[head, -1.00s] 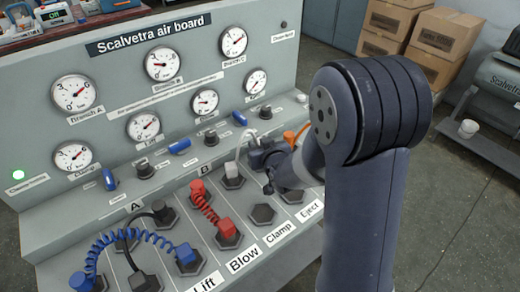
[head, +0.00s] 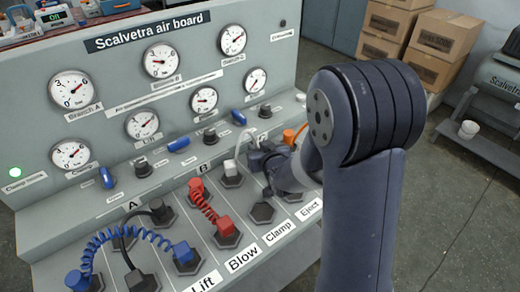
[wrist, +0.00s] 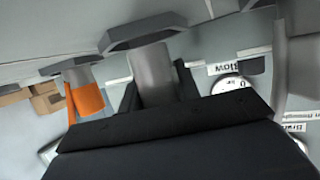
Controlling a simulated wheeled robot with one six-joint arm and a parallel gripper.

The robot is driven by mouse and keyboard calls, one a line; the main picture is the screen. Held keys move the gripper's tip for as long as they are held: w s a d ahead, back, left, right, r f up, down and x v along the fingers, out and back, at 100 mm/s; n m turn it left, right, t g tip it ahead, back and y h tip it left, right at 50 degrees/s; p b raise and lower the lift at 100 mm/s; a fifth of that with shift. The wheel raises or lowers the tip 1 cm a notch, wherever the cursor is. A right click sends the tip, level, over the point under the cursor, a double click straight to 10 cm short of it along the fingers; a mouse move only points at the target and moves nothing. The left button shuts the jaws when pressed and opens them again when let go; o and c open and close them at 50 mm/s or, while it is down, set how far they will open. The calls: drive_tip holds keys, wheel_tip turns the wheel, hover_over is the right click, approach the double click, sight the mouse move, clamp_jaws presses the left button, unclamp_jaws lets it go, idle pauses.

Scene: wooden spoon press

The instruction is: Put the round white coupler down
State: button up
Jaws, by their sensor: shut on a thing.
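The round coupler (wrist: 152,78) looks pale grey in the wrist view, where it stands between the fingers of my gripper (wrist: 156,88). My gripper is shut on it. Its end meets a dark hexagonal socket (wrist: 145,33); I cannot tell whether it is seated or only touching. In the head view my gripper (head: 262,158) is low over the back row of sockets, right of the white square coupler (head: 231,168), and mostly hides the round one. A white hose (head: 243,138) arcs from the square coupler towards my gripper.
An orange coupler (wrist: 87,92) sits in the neighbouring socket, close to my gripper. Red couplers (head: 226,225) and blue couplers (head: 184,252) with coiled hoses are to the left. An empty socket (head: 262,212) is in front. Gauges and blue levers line the board (head: 200,65) behind.

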drive_tip(key=o, duration=1)
drive_tip(key=shift+s+f, duration=0.3)
drive_tip(key=shift+f, duration=0.55)
drive_tip(key=shift+r, duration=0.1)
drive_tip(key=shift+w+r+p, duration=0.15)
drive_tip(key=shift+r+p, duration=0.35)
drive_tip(key=shift+p, duration=0.3)
drive_tip(key=v, duration=1.1)
drive_tip(key=shift+s+r, duration=0.2)
drive_tip(key=shift+r, duration=0.3)
